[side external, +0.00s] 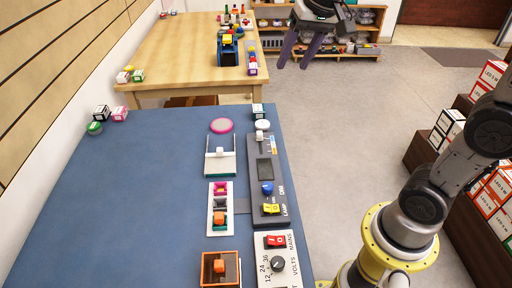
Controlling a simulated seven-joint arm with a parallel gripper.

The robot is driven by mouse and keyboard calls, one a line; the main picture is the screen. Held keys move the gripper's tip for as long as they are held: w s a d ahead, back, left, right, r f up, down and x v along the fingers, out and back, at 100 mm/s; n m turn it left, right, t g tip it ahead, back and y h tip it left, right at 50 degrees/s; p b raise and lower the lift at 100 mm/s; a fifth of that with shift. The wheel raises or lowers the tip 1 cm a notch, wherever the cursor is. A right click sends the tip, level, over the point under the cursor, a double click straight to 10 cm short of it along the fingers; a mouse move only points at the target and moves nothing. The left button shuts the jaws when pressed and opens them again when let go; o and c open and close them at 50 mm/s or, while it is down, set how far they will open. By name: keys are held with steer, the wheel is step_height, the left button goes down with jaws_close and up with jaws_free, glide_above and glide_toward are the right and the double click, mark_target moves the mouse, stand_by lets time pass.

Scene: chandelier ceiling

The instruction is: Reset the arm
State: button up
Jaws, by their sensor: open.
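My gripper (293,66) hangs at the top of the side external view, with two purple fingers pointing down and spread apart. It is open, with nothing seen between the fingers. In the picture it lies beyond the blue table (110,200), in front of the shelf and to the right of the wooden table. My arm's lower links and yellow-ringed base stand at the right. The links between there and the gripper are out of frame.
A control panel (284,270) with a red switch and dial, and a grey panel (264,200), line the blue table's right edge. The wooden table (180,50) bears small items. Boxes (492,205) stand on steps at right. The middle floor is clear.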

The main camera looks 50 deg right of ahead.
steer(key=s+a+f+n, duration=0.1)
steer(key=s+f+n, duration=0.2)
steer(key=s, duration=0.6)
steer(key=s+a+f+n+t, duration=0.1)
steer(key=s+f+n, duration=0.2)
steer(key=s+f, duration=0.2)
steer(key=s, duration=0.3)
steer(key=shift+s+a, duration=0.15)
steer(key=shift+s, duration=0.2)
stand_by(2.3)
